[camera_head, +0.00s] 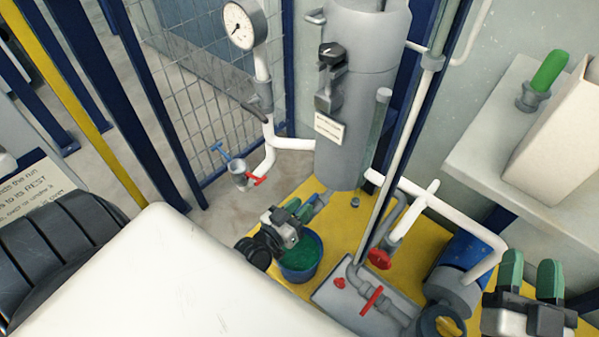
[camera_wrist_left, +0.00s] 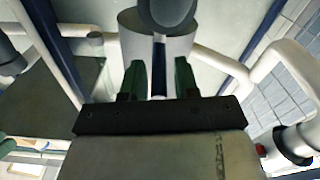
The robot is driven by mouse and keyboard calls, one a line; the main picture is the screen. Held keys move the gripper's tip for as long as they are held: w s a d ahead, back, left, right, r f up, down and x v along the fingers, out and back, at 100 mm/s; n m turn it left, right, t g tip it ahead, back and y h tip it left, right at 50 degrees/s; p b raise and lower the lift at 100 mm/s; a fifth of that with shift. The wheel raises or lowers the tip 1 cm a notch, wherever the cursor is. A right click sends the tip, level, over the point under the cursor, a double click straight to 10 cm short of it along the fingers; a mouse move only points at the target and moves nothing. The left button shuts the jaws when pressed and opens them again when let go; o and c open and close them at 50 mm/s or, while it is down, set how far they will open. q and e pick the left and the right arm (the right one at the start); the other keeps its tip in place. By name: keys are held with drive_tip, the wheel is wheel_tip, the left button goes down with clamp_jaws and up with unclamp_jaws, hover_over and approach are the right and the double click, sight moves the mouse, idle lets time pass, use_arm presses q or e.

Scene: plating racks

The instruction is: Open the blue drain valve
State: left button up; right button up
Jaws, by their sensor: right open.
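A blue lever (camera_head: 319,200) sits at the foot of a grey upright tank (camera_head: 360,90), just beyond my left gripper's fingertips in the head view. In the left wrist view the blue lever (camera_wrist_left: 159,70) runs between the two green fingers, with gaps on both sides. My left gripper (camera_head: 298,209) is open around or just short of it; I cannot tell which. My right gripper (camera_head: 531,270) is open and empty at the lower right.
A blue bucket (camera_head: 317,268) with green contents stands below my left gripper. Red-handled valves (camera_head: 380,259) and white pipes (camera_head: 425,200) lie between the grippers. A pressure gauge (camera_head: 240,24) is at the upper left. A pale shelf (camera_head: 480,135) is at the right.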

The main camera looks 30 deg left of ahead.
use_arm(q)
drive_tip(key=shift+o, duration=0.7)
drive_tip(key=shift+s, duration=0.15)
drive_tip(key=shift+s, duration=0.25)
drive_tip(key=s+a+p, duration=0.1)
drive_tip(key=s+p, duration=0.1)
drive_tip(key=s, duration=0.8)
drive_tip(key=shift+a, duration=0.2)
use_arm(e)
wheel_tip(320, 180, down, 7)
drive_tip(key=d+g+h, duration=0.1)
drive_tip(key=g+h, duration=0.1)
drive_tip(key=g, duration=0.4)
drive_tip(key=shift+s+d, duration=0.25)
drive_tip(key=shift+s, duration=0.2)
